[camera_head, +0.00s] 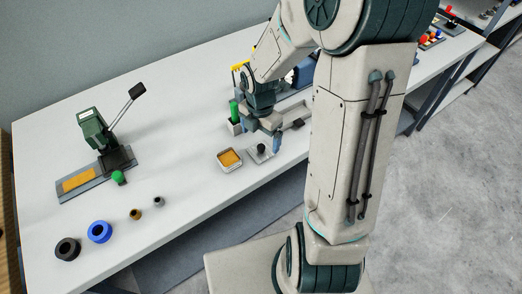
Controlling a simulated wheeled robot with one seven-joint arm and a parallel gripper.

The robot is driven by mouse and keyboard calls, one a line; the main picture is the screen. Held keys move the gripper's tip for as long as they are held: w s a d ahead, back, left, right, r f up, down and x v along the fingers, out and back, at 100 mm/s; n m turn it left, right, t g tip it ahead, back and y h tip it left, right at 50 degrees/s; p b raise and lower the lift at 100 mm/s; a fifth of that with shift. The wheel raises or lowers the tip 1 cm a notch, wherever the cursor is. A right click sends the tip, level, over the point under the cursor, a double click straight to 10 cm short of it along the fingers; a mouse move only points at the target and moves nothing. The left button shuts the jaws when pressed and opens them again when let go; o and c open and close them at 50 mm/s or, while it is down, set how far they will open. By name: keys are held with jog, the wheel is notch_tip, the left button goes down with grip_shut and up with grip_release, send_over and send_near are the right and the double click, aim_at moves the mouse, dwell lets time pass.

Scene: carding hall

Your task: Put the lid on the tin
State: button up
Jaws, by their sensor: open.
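The tin (233,169) is a small, square, pale metal box standing open on the white table, with orange-brown contents showing inside. The lid (254,157) is a flat grey square plate with a dark round knob. It lies on the table just right of the tin, apart from it. My gripper (265,141) points down over the lid, close to the knob. Its jaws are open, with one bluish finger visible at the right of the knob. The arm hides part of the hand, and I cannot tell whether a finger touches the knob.
A green lever press (96,130) stands at the left on the white table (180,120). Several rings, including a blue one (99,232), lie at the front left. A green cylinder (234,110) stands in a holder behind my gripper. A grey tray (297,117) lies right of it. The table between press and tin is clear.

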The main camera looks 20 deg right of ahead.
aim_at(261, 146)
jog(key=shift+w+d+f, duration=0.1)
jog(key=shift+f, duration=1.5)
jog(key=shift+w+f, duration=0.1)
jog(key=shift+f, duration=1.5)
jog(key=c, duration=1.1)
